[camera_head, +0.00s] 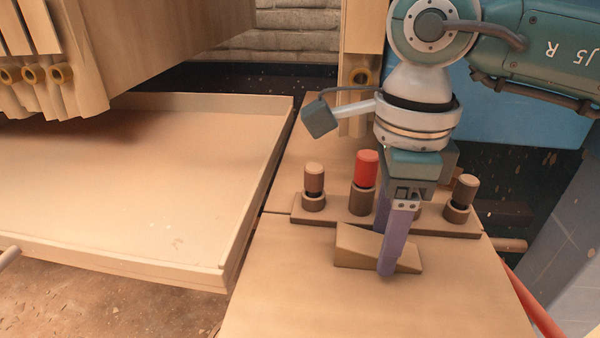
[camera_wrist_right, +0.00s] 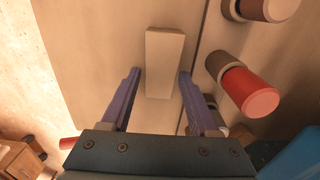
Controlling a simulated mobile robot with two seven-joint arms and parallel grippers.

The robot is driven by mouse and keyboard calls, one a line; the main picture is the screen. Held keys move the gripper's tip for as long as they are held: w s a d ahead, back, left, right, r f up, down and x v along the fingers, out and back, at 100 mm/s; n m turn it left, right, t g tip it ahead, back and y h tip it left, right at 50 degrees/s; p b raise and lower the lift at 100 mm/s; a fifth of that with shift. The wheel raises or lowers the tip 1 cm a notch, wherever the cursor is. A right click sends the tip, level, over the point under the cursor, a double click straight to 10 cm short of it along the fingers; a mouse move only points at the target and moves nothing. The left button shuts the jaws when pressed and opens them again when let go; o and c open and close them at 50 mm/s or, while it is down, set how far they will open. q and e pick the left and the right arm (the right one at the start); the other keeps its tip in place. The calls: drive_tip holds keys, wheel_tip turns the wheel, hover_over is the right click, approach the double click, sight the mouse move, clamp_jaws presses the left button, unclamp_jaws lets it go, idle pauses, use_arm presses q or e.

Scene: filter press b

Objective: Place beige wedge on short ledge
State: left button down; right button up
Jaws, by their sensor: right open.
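The beige wedge (camera_head: 353,246) lies on the light wooden ledge (camera_head: 290,300) in the head view, in front of a strip of knobs. My right gripper (camera_head: 388,250) is over the wedge, pointing down, and one purple finger hides part of it. In the right wrist view the wedge (camera_wrist_right: 165,62) shows ahead between the two purple fingers of the right gripper (camera_wrist_right: 157,85). The fingers are apart, with a gap on each side of the wedge. My left gripper is not in view.
A strip with a red-topped knob (camera_head: 365,169) and brown-topped knobs (camera_head: 313,178) (camera_head: 464,190) stands just behind the wedge. A wide shallow tray (camera_head: 140,262) lies to the left. A red rod (camera_head: 535,305) runs along the right. The ledge's front is clear.

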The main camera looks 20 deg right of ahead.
wheel_tip(320, 180, up, 11)
drive_tip(key=p, duration=0.2)
drive_tip(key=shift+r, duration=0.15)
drive_tip(key=shift+a, duration=0.1)
idle(0.3)
